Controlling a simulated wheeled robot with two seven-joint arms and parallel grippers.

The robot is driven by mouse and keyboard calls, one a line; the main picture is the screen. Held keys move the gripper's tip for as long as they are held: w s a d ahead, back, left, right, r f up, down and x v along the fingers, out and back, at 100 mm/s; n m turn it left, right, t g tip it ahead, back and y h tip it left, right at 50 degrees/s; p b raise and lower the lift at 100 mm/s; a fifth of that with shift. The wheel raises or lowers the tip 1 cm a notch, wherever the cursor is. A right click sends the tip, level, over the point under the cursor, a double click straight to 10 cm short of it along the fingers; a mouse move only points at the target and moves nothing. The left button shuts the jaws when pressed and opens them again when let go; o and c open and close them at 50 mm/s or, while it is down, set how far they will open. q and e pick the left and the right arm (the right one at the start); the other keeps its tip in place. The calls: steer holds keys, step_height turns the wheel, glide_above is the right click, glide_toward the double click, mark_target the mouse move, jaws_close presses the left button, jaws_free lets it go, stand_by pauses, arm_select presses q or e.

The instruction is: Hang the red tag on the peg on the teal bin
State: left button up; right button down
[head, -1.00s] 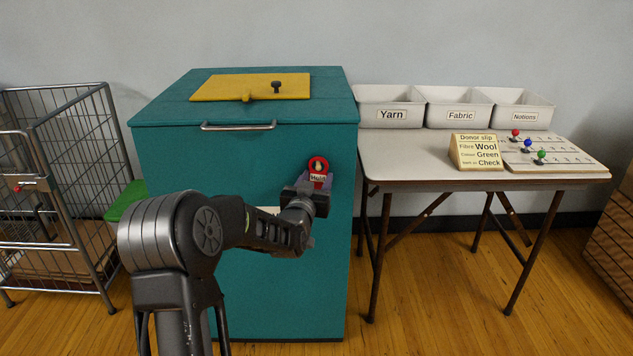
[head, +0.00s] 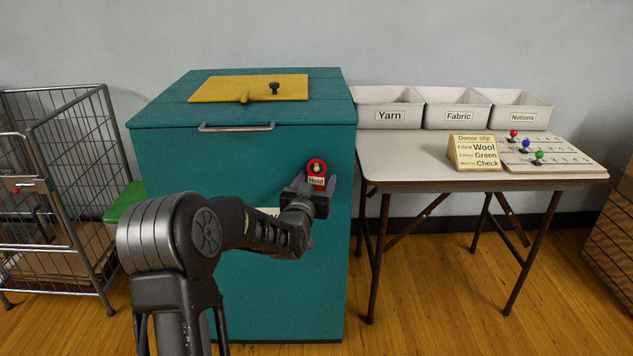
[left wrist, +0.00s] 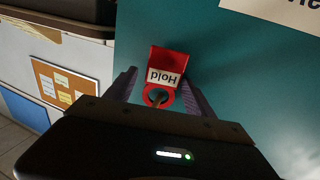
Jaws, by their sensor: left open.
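The red tag (head: 317,166) with a white "Hold" label is at the upper right of the teal bin's front (head: 180,165). Its ring is uppermost in the head view, with the label below. In the left wrist view the tag (left wrist: 172,58) appears upside down, and the brownish peg (left wrist: 157,98) shows in its ring's hole, so the ring looks to be around the peg. My left gripper (head: 316,181) is open, with one purple-grey finger on each side of the tag, apart from it. My right gripper is not in view.
The bin has a bar handle (head: 236,127) and a yellow lid flap (head: 220,89) on top. A table (head: 410,165) at right holds three white trays, a donor slip (head: 474,153) and a peg board (head: 560,162). A wire cage cart (head: 75,190) stands at left.

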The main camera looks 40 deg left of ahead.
arm_select(q)
steer(key=shift+s+a, duration=0.25)
steer(key=shift+s+d, duration=0.1)
steer(key=shift+s, duration=0.2)
steer(key=v, duration=0.7)
steer(key=shift+d+p, duration=0.25)
steer(key=shift+p, duration=0.05)
steer(key=shift+w, duration=0.15)
